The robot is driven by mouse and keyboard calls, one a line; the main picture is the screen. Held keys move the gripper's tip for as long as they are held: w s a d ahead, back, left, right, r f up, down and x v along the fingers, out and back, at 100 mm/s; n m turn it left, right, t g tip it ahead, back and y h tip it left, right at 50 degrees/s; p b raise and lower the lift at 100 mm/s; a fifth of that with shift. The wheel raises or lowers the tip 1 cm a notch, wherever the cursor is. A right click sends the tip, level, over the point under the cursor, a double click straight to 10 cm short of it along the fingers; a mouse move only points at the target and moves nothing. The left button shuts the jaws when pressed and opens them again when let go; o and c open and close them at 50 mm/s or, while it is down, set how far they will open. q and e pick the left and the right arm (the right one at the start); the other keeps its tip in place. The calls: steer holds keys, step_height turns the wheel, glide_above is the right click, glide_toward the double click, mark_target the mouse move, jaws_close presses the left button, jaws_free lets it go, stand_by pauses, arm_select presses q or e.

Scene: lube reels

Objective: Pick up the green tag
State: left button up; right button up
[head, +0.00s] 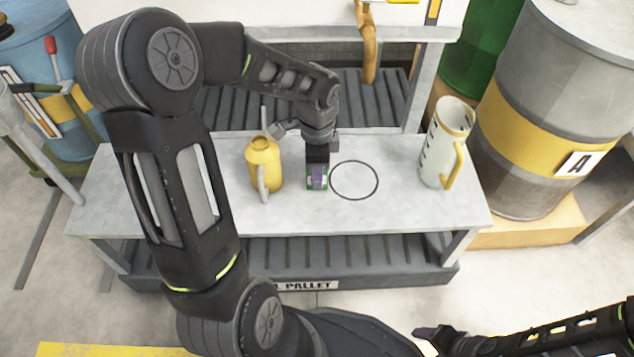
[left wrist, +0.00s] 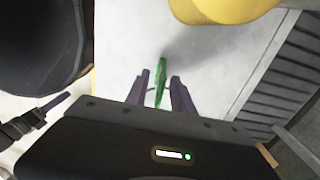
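The green tag (head: 310,184) is at the middle of the grey bench top, partly hidden by my left gripper (head: 318,178), which points down over it. In the left wrist view the tag (left wrist: 161,84) shows as a narrow green strip between the two purple fingers of my left gripper (left wrist: 161,88). A gap shows on each side of it, so the fingers are open around it. My right gripper (head: 428,334) is low at the right of the head view, away from the bench; its finger opening is not clear.
A yellow oil can (head: 264,165) stands close left of the tag. A black ring outline (head: 354,198) is marked on the bench (head: 400,212) just right of it. A white jug (head: 436,150) with a yellow handle stands further right. The bench front is clear.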

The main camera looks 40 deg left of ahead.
arm_select(q)
steer(key=shift+f, duration=0.1)
steer(key=shift+c, duration=0.2)
stand_by(0.4)
jaws_close()
stand_by(0.4)
